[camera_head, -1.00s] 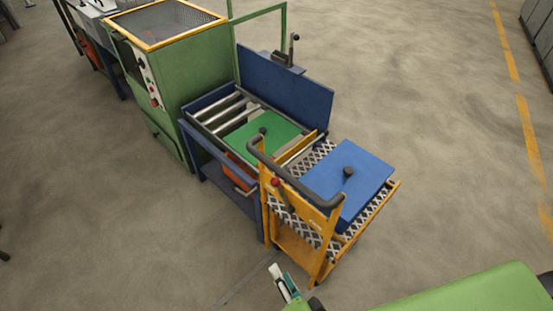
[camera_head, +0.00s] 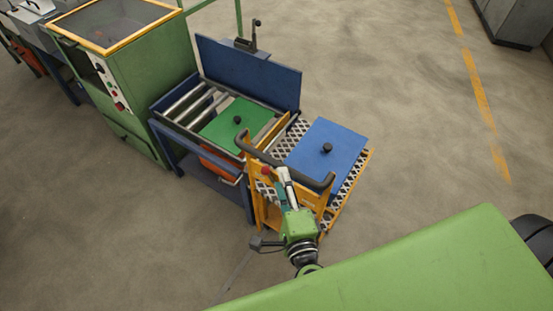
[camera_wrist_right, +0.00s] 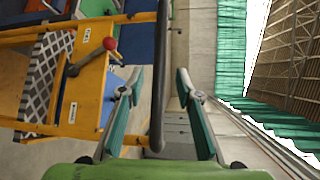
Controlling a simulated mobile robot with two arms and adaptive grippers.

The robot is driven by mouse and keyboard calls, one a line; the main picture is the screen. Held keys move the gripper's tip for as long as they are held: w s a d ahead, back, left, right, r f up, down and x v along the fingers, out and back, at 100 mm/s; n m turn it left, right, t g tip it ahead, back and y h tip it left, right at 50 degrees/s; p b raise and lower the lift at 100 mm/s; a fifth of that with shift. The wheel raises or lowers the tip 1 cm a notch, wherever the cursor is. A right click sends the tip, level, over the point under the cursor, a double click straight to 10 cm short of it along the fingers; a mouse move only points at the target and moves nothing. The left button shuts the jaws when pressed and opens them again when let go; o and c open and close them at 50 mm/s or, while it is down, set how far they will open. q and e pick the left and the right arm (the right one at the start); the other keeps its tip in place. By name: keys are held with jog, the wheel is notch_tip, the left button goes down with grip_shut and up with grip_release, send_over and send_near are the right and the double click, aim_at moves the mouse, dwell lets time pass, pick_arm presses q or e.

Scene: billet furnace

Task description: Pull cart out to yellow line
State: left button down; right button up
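The orange cart (camera_head: 266,210) stands against the blue roller table (camera_head: 172,133). It has mesh decks, a black bar handle (camera_head: 310,181) and a red knob. A blue plate (camera_head: 328,147) with a black knob lies on it. My right gripper (camera_head: 284,178) is at the cart's handle side. In the right wrist view the open fingers (camera_wrist_right: 156,88) stand on either side of the black handle bar (camera_wrist_right: 158,60), with gaps visible. The yellow line (camera_head: 476,85) is a worn dashed stripe on the floor at the upper right. My left gripper is not in view.
A green plate (camera_head: 231,123) lies on the roller table beside the cart. A green machine (camera_head: 133,80) stands at the left. Grey cabinets (camera_head: 512,20) stand at the far right. The floor (camera_head: 400,95) between cart and yellow line is clear.

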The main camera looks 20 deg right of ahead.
aim_at(277, 164)
jog(key=w, duration=0.2)
jog(key=w+p, duration=0.1)
jog(key=w, duration=0.1)
jog(key=w+f, duration=0.1)
jog(key=w, duration=0.2)
jog(key=shift+d, duration=0.4)
grip_shut()
